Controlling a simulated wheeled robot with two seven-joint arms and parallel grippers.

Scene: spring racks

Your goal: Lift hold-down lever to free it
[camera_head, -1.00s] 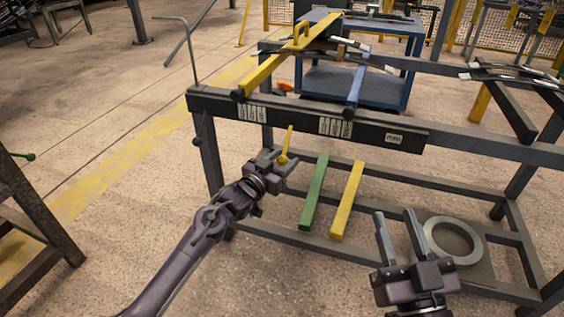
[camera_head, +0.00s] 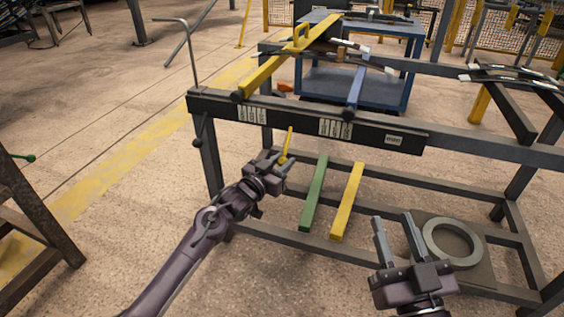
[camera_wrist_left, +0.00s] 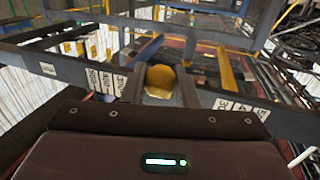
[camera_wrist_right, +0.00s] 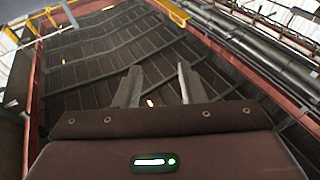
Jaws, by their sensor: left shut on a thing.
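A thin yellow lever (camera_head: 289,139) stands in front of the rack's dark front rail, its lower end with a round knob between the fingers of my left gripper (camera_head: 284,163). The left wrist view shows the yellow knob (camera_wrist_left: 160,77) between the two fingers, which are shut on it. A long yellow bar with a loop handle (camera_head: 270,72) lies across the top of the rack. My right gripper (camera_head: 395,234) is open and empty, low in front of the rack; its fingers also show apart in the right wrist view (camera_wrist_right: 158,88).
The rack's front rail (camera_head: 290,117) runs across above my left gripper. A green bar (camera_head: 315,190) and a yellow bar (camera_head: 347,200) lie low on the rack. A grey ring (camera_head: 478,245) lies near my right gripper. Open floor (camera_head: 110,130) is at the left.

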